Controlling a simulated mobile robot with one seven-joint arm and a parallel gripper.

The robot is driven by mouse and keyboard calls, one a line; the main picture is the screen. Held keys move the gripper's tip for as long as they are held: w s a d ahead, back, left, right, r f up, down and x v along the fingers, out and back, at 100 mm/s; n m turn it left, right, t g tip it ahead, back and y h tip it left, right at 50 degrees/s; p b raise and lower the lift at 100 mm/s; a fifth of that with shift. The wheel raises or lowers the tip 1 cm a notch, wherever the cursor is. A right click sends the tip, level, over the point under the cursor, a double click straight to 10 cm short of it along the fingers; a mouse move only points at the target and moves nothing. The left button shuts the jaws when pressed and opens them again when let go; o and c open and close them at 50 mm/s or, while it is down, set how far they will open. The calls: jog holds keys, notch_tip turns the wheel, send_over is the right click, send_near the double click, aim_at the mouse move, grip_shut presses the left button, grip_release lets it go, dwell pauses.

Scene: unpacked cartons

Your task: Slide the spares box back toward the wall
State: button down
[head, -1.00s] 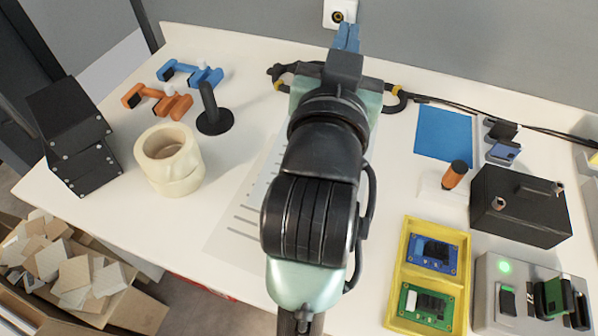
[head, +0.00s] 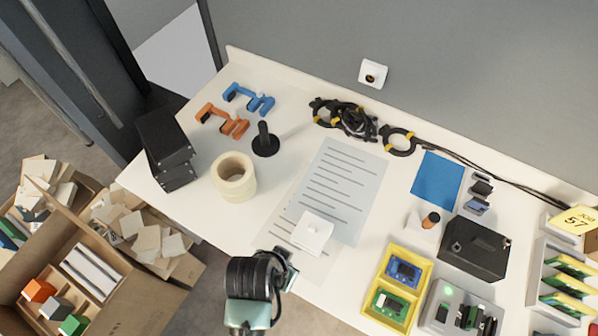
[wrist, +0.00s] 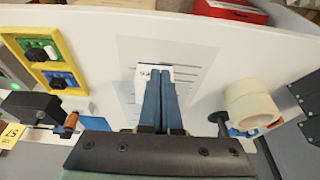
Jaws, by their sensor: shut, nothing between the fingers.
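No box in view carries a readable spares label. A small white box (head: 312,232) sits on the printed sheets near the table's front edge. Stacked black boxes (head: 166,150) stand at the left end. My gripper (wrist: 165,82) is shut in the wrist view, its two blue fingers side by side with nothing between them. A white thing (wrist: 155,70) shows behind the fingertips; I cannot tell whether they touch it. In the head view my arm is at the front edge and the fingertips are hidden.
A tape roll (head: 233,176), a black post (head: 265,140) and orange and blue clamps stand left. Coiled cables (head: 345,118) lie along the wall (head: 480,70). A yellow tray (head: 396,288) and a grey device (head: 463,310) are at front right. The printed sheets' upper part is clear.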

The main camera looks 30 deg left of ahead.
aim_at(302, 253)
jog(key=x, duration=0.6)
jog(key=s+b+x, duration=0.1)
jog(key=x, duration=0.3)
jog(key=shift+d+f, duration=0.15)
jog(key=shift+f, duration=0.15)
jog(key=w, duration=0.2)
jog(key=shift+w+r+p, duration=0.25)
jog(key=shift+p, duration=0.1)
jog(key=shift+w, duration=0.7)
